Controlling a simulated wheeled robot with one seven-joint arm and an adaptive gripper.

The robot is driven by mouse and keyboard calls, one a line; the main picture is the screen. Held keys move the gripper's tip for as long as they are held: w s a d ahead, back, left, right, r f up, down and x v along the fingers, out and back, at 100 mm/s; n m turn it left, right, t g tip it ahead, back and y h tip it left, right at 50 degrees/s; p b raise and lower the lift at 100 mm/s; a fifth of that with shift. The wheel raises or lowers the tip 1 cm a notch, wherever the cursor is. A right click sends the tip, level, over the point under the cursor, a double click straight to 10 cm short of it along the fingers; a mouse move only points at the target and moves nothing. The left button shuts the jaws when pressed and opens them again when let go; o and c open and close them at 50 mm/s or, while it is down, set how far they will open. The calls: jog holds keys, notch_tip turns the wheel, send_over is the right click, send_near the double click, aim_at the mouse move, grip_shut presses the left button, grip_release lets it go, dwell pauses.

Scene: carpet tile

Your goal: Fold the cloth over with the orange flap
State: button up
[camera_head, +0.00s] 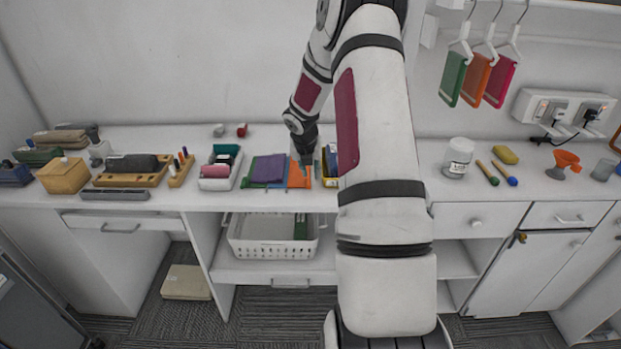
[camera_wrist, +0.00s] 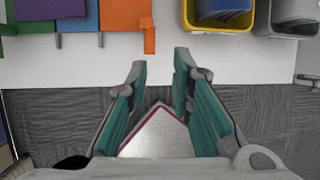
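The cloth (camera_head: 268,170) lies on the white counter, with purple, green, blue and orange parts showing. Its orange flap (camera_head: 300,176) is at the right side. In the wrist view the orange flap (camera_wrist: 124,14) is at the top left, with a small orange tab (camera_wrist: 149,40) at its lower right corner. My gripper (camera_wrist: 159,65) is open, with nothing seen held between its teal-lined fingers. Its fingertips are below and slightly right of the tab in that view, apart from it. In the head view my gripper (camera_head: 309,167) is near the flap, partly hidden by my arm.
A yellow bin (camera_wrist: 222,28) with blue contents stands right of the cloth, beside a grey bin (camera_wrist: 290,28). A white tray (camera_head: 221,182) stands to its left. The counter's front edge runs below the cloth. A white basket (camera_head: 272,249) sits on the shelf underneath.

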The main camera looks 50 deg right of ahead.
jog(key=shift+v, duration=1.2)
jog(key=shift+w+a, duration=0.15)
jog(key=s+a+r+m+t, duration=0.1)
jog(key=s+a+r+m, duration=0.1)
jog(key=a+r+m, duration=0.6)
jog(key=s+a+r+m, duration=0.2)
jog(key=a+r+m, duration=0.2)
jog(key=a+r, duration=0.85)
jog(key=s+a+r+m+t+y+b, duration=0.1)
jog(key=s+a+r+m+y, duration=0.3)
jog(key=s+a+m, duration=1)
jog(key=s+a+t, duration=0.1)
jog(key=s+a, duration=0.3)
jog(key=a, duration=0.2)
jog(key=shift+t, duration=0.3)
